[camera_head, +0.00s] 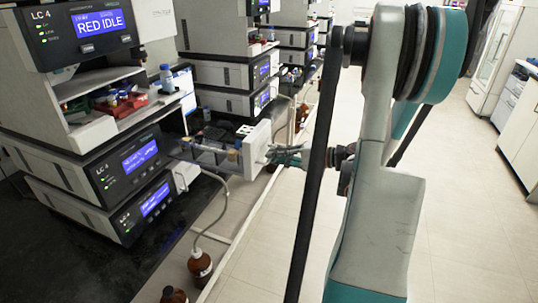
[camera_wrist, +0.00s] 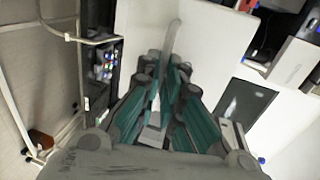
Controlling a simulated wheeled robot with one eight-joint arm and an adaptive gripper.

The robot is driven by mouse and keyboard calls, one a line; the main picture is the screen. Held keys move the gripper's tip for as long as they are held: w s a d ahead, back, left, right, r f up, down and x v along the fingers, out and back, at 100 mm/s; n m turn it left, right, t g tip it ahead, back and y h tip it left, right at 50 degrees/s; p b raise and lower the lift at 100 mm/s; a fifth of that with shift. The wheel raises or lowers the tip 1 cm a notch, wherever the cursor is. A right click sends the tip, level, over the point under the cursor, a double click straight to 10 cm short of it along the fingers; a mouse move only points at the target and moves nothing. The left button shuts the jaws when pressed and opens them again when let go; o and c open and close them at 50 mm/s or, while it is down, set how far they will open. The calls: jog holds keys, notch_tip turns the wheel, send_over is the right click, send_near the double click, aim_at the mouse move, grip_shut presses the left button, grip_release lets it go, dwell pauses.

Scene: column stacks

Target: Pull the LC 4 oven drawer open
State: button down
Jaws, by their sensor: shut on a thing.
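The LC 4 stack (camera_head: 95,165) is at the left of the head view. Its oven drawer (camera_head: 257,147) stands out to the right of the stack, with its white front apart from the housing and its inner parts (camera_head: 205,152) exposed. My gripper (camera_head: 283,152) is at the drawer front's outer face. In the wrist view my gripper (camera_wrist: 165,90) is shut on the pale, curved drawer handle (camera_wrist: 172,40), and the white drawer front (camera_wrist: 215,40) lies beyond it. The fingertips partly hide the handle.
A tube runs from the stack down to a brown bottle (camera_head: 200,265) on the floor side. Blue-capped and red items (camera_head: 120,100) sit on the stack's shelf. More stacks (camera_head: 230,75) stand behind. Open floor (camera_head: 470,200) lies to the right.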

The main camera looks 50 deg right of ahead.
dwell(0.3)
jog(key=c, duration=1.8)
grip_release()
jog(key=shift+o, duration=0.2)
jog(key=shift+d, duration=0.1)
jog(key=v, duration=1.2)
